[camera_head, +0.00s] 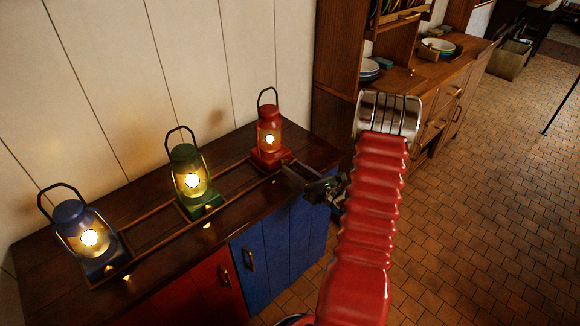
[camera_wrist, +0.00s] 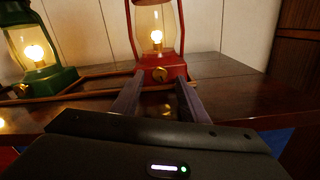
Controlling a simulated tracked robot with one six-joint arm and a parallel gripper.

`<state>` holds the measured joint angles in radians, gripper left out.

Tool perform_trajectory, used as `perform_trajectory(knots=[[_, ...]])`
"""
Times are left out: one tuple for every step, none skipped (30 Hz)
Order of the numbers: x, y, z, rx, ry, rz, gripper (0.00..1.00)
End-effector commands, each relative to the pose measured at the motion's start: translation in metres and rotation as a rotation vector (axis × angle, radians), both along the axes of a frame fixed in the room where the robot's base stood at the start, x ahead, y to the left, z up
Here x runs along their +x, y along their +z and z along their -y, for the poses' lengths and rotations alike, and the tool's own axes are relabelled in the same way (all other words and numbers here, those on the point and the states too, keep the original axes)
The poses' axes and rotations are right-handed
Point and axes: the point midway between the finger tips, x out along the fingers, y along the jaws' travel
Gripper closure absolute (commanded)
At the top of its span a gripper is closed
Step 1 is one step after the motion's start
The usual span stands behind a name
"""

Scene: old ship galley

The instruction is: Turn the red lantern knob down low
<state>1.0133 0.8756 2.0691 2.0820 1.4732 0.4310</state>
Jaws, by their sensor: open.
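The red lantern (camera_head: 269,137) stands lit and upright at the right end of the counter, the farthest of three lanterns in the head view. In the wrist view the red lantern (camera_wrist: 166,67) is straight ahead, its top cut off. Its small brass knob (camera_wrist: 162,74) sits low on the front of the red base. My gripper (camera_head: 290,165) is in front of the red base at the counter's front edge. In the wrist view my gripper (camera_wrist: 157,90) is open, with one finger on each side of the knob. I cannot tell whether the fingertips touch the base.
A lit green lantern (camera_head: 190,177) and a lit blue lantern (camera_head: 76,236) stand left along the dark wooden counter (camera_head: 50,290), within a low wooden rail. A wooden cabinet (camera_head: 335,60) with bowls stands at the back right. Tiled floor at right is open.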

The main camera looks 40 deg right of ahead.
Motion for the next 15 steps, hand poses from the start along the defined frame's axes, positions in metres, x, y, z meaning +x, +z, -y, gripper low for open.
perform_trajectory(knots=[[0.008,0.0,-0.001,0.0,0.002,0.0,0.6],[0.011,0.0,-0.001,0.0,0.002,0.0,0.6],[0.016,0.0,-0.001,0.0,0.002,0.001,0.6],[0.019,0.0,-0.001,0.0,0.002,0.001,0.6],[0.021,0.0,-0.001,0.0,0.001,0.001,0.6],[0.024,0.0,-0.001,0.001,0.0,0.001,0.6],[0.025,0.0,-0.001,0.001,0.0,0.0,0.6],[0.026,0.0,-0.001,0.001,0.0,0.0,0.6],[0.027,0.0,-0.001,0.001,0.0,0.0,0.6],[0.028,0.0,-0.001,0.001,0.0,0.0,0.6],[0.028,0.0,-0.001,0.001,0.0,0.0,0.6],[0.028,0.0,-0.001,0.001,0.0,0.0,0.6],[0.028,0.0,-0.001,0.001,0.0,0.0,0.6],[0.028,0.0,-0.001,0.001,0.0,0.0,0.6],[0.028,0.0,-0.001,0.001,0.0,0.0,0.6]])
